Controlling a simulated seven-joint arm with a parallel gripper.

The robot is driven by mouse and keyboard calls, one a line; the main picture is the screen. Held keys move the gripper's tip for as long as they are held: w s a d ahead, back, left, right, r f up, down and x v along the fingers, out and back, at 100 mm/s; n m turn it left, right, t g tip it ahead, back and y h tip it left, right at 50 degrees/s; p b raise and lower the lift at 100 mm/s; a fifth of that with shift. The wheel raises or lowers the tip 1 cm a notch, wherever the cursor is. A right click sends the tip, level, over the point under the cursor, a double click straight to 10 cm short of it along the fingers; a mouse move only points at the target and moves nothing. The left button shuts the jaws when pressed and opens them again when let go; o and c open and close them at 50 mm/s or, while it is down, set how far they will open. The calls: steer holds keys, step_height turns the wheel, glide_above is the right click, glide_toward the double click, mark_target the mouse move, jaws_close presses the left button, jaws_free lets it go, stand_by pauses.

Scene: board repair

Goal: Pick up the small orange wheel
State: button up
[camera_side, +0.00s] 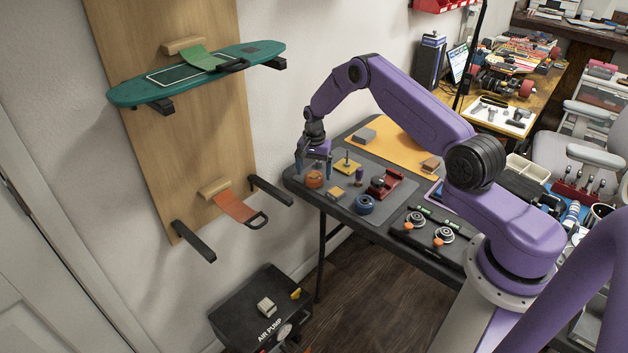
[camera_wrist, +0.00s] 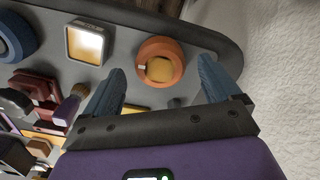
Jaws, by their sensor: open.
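The small orange wheel (camera_side: 314,179) lies flat near the left corner of the dark table in the side view. In the wrist view the orange wheel (camera_wrist: 160,62) shows as a ring with a yellowish centre, just beyond the fingertips and between their lines. My gripper (camera_side: 314,160) is open above the wheel, with its blue fingers pointing down. In the wrist view my gripper's two blue fingers (camera_wrist: 164,75) are spread apart with nothing between them. I cannot tell the exact height of the fingertips above the wheel.
A yellow-topped square block (camera_wrist: 86,42) and a blue wheel (camera_side: 365,204) are close by. A yellow plate with a post (camera_side: 347,165), a purple-handled tool (camera_side: 359,176) and a red vise (camera_side: 385,183) stand nearby. The table edge (camera_wrist: 225,45) is just beyond the orange wheel.

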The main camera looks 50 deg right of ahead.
steer(key=shift+f, duration=1.3)
steer(key=shift+c, duration=0.4)
steer(key=c, duration=1.1)
steer(key=shift+r, duration=0.1)
